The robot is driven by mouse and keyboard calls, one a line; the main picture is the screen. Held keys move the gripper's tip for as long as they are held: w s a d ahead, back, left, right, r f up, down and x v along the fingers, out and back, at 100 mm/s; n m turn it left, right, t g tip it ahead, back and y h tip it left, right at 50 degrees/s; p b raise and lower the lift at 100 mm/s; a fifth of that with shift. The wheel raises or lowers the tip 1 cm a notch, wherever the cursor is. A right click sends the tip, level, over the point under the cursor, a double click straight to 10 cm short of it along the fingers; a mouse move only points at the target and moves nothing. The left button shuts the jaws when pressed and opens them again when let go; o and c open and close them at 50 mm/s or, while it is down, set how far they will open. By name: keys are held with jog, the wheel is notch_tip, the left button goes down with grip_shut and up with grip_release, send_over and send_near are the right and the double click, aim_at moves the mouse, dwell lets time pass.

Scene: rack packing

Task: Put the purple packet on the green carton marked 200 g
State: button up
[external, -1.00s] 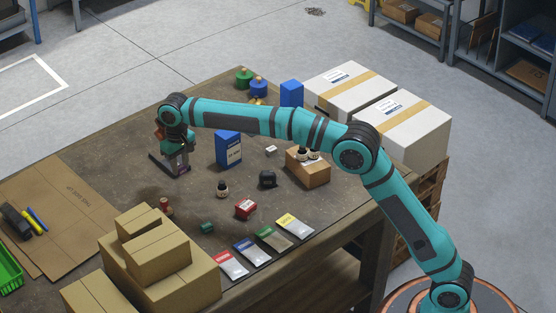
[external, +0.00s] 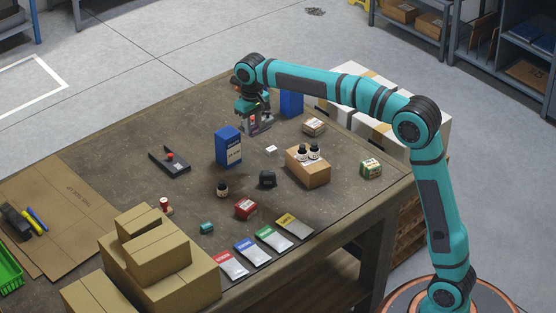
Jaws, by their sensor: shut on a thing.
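My gripper (external: 254,122) hangs over the back part of the table, left of the upright blue box at the back. It is shut on a small purple-grey thing, which looks like the purple packet (external: 263,126); the jaws hide much of it. The green carton (external: 371,168) sits near the table's right edge, with a pale and red label on it; its marking is too small to read. The gripper is well to the left of and behind this carton. Nothing shows on top of the carton.
A brown carton (external: 308,171) with dark bottles on it stands left of the green carton. An upright blue box (external: 228,147) stands front-left of my gripper. A black tray (external: 170,163) lies further left. Flat packets (external: 247,252) line the front.

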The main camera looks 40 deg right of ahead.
jog(key=s+d+r, duration=0.1)
jog(key=s+d, duration=0.5)
jog(key=d, duration=0.3)
jog(key=s+d, duration=0.5)
jog(key=d, duration=0.3)
send_over(371, 164)
notch_tip(371, 164, down, 3)
jog(key=shift+m, duration=0.4)
jog(key=shift+d+f, duration=0.1)
jog(key=shift+f, duration=4.6)
jog(key=shift+f, duration=0.15)
jog(key=o, duration=1)
jog(key=shift+c, duration=0.2)
notch_tip(371, 164, up, 12)
jog(key=shift+r, duration=0.2)
